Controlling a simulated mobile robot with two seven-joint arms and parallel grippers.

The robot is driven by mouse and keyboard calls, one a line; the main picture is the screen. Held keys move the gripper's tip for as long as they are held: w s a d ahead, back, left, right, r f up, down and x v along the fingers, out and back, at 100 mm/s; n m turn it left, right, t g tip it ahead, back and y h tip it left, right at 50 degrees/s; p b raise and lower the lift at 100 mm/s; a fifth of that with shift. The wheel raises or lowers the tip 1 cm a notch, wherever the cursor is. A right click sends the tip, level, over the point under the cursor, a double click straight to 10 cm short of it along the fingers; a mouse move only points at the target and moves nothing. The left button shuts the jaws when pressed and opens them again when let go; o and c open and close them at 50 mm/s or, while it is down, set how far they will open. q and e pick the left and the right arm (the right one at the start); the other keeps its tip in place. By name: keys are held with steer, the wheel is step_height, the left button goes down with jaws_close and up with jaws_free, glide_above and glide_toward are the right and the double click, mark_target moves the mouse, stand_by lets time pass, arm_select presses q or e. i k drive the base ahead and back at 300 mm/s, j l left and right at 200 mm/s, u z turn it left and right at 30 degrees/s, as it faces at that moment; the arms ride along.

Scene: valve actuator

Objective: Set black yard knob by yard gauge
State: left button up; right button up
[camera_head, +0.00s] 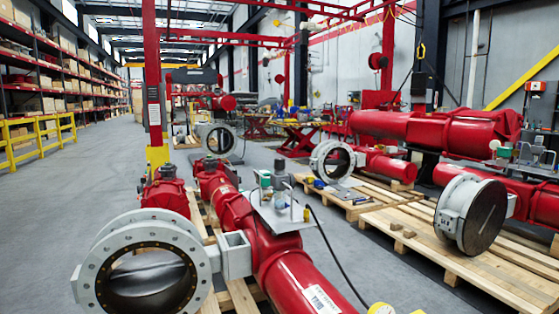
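Neither of my grippers is in view. A red valve actuator (292,275) with a large white-flanged valve (150,278) lies in the foreground on wooden pallets. A metal plate (277,214) on the actuator carries small fittings, including a dark upright cylinder (281,185) and a small yellow part (306,214). A rounded yellow part (381,309) is cut off by the bottom edge. I cannot tell which of these small parts is the black knob or the gauge; they are too small or cut off.
A second flanged valve (471,214) sits on a wooden pallet (470,273) at right. A smaller valve (333,161) stands farther back. A black cable (336,254) runs down beside the actuator. A yellow railing (38,136) is at left. The grey floor (75,205) at left is clear.

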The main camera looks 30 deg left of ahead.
mark_target(280, 163)
steer(key=i+l+z, duration=0.35)
steer(key=l, duration=0.25)
steer(key=i+l+z, duration=0.3)
steer(key=i+l, duration=0.2)
steer(key=i+l+z, duration=0.25)
steer(key=i, duration=0.5)
steer(key=i+l+z, duration=0.1)
steer(key=i+z, duration=0.15)
steer(key=i, duration=0.5)
steer(key=i+j+u, duration=0.1)
steer(key=i+u, duration=0.7)
steer(key=u, duration=0.15)
steer(key=i+l+u, duration=0.25)
steer(key=i+u, duration=0.45)
steer(key=u, duration=0.25)
steer(key=i+u, duration=0.15)
steer(key=u, duration=0.25)
steer(key=i+u, duration=0.2)
steer(key=u, duration=0.25)
steer(key=i+l+u, duration=0.15)
steer(key=u, duration=0.25)
steer(key=i+l+u, duration=0.95)
steer(key=l+u, duration=0.25)
